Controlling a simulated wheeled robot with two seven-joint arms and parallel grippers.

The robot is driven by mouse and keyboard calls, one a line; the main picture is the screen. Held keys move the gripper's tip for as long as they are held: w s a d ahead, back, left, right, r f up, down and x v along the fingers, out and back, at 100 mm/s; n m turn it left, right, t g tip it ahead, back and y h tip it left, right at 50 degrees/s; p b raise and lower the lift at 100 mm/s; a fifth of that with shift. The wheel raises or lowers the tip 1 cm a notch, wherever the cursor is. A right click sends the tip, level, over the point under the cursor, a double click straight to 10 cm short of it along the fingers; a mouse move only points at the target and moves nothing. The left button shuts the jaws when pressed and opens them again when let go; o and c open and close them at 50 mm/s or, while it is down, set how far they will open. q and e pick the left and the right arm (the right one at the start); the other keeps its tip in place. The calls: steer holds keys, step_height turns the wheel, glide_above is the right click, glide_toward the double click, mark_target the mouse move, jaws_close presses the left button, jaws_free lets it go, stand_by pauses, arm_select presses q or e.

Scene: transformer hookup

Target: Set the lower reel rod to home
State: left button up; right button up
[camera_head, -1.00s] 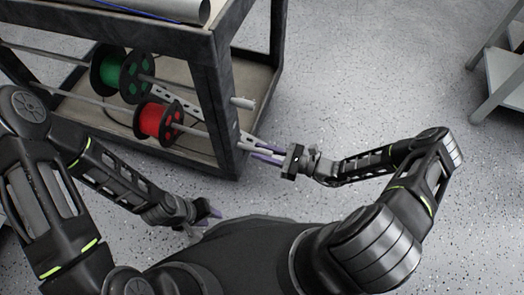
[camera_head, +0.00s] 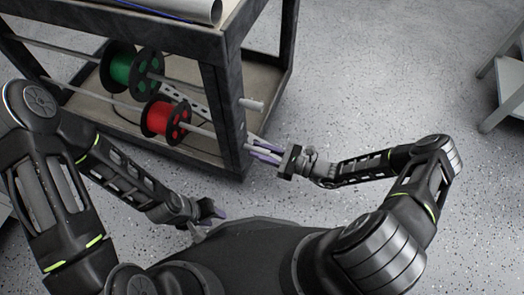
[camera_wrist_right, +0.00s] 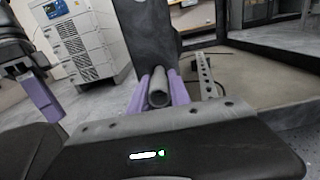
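The lower reel rod (camera_head: 199,131) runs through the red reel (camera_head: 158,117) on the cart and passes the near corner post. My right gripper (camera_head: 262,151) is at the rod's near end, just outside the post. In the right wrist view, the rod's round end (camera_wrist_right: 158,98) sits between the two purple fingers, which look closed against its sides. My left gripper (camera_head: 211,212) hangs low in front of the cart, apart from the rod; its opening is unclear.
The upper rod (camera_head: 252,104) carries a green reel (camera_head: 122,69) and sticks out past the cart frame. The dark corner post (camera_head: 226,120) stands close to my right gripper. A grey stepped stand (camera_head: 503,88) is at far right. The floor between is clear.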

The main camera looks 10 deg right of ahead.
steer(key=o, duration=0.4)
steer(key=shift+o, duration=0.2)
arm_select(q)
steer(key=shift+s+d+r+p, duration=0.1)
steer(key=shift+r+p, duration=0.4)
arm_select(e)
steer(key=v, duration=0.7)
steer(key=shift+s+d, duration=0.25)
steer(key=shift+d, duration=0.1)
